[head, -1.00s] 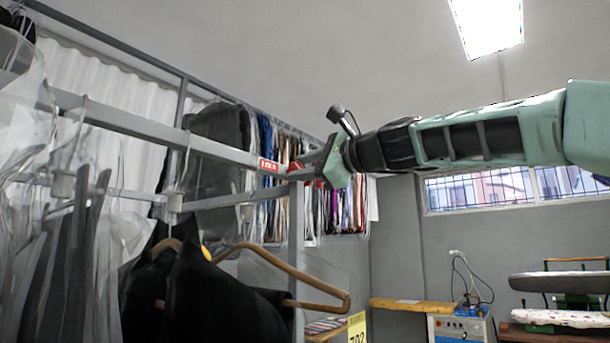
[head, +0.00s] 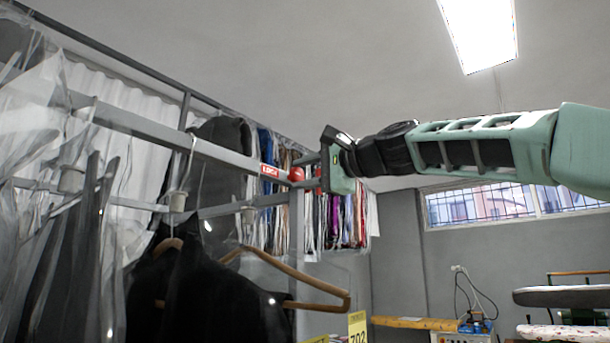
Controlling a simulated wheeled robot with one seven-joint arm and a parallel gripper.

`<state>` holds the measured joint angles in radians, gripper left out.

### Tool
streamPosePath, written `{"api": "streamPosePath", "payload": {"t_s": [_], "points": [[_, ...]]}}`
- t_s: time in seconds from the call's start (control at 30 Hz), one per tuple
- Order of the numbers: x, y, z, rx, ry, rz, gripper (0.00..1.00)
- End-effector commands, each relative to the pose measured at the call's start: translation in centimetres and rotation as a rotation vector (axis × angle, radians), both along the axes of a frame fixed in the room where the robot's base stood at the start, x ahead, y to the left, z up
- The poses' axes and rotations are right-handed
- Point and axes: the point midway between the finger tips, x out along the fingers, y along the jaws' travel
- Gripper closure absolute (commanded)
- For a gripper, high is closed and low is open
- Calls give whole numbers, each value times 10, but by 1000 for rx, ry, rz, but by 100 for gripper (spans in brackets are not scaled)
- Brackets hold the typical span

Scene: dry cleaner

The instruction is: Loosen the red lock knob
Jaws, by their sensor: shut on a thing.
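The red lock knob (head: 296,174) sits at the right end of the grey upper rail (head: 225,153), just right of a small red label with white letters (head: 269,171). My gripper (head: 306,172) reaches in from the right, with one finger above and one below the knob's right side. It is shut on the knob. The fingers are small in view, and the knob's right edge is partly hidden by them.
Clothes in clear covers (head: 60,220) hang at the left. A dark garment (head: 215,290) hangs on a wooden hanger (head: 310,275) below the rail. A yellow number tag (head: 357,327) is lower down. Ironing boards (head: 570,297) stand at the lower right.

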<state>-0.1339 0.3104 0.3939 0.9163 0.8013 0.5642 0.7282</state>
Motion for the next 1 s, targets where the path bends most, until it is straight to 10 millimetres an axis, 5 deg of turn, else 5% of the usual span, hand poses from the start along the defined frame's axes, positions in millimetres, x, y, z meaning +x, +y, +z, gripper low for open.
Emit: {"api": "streamPosePath", "payload": {"t_s": [0.33, 0.37, 0.43, 0.77, 1.0], "points": [[0, 1, -1, -4, 0, 2, 88], [0, 1, -1, -4, 0, 2, 63], [0, 1, -1, -4, 0, 2, 45], [-1, -2, -1, -2, -1, 0, 45], [-21, -28, -6, -2, -4, -3, 45]]}}
